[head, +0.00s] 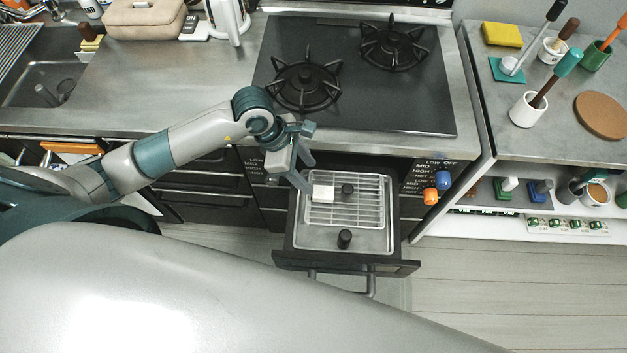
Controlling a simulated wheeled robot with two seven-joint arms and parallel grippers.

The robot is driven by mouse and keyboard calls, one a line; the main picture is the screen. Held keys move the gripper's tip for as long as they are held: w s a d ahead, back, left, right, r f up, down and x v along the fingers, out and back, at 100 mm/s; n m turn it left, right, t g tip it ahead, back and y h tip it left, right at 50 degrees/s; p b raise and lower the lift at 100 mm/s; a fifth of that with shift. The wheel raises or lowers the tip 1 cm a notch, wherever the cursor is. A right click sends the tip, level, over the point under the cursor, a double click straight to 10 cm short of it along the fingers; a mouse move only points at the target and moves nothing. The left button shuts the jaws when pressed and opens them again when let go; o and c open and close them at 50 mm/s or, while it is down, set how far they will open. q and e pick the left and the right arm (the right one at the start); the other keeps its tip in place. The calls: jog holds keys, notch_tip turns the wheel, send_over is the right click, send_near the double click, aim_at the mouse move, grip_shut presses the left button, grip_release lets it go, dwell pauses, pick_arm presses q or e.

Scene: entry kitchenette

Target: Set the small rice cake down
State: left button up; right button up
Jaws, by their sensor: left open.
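A small white block (323,193), which looks like the rice cake, lies on the left part of a wire rack (372,209) in a pulled-out drawer (303,236) below the cooktop. My left gripper (305,173) is open, just up and left of the block, with its fingers pointing down toward the drawer. I see nothing between the fingers. I cannot tell whether a fingertip touches the block. My right gripper is not in view.
The cooktop (356,100) lies just behind. Orange and blue knobs (437,187) are to the right. A side shelf (555,150) holds brushes and pots.

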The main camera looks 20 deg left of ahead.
pick_arm(q)
jog(key=shift+v, duration=1.3)
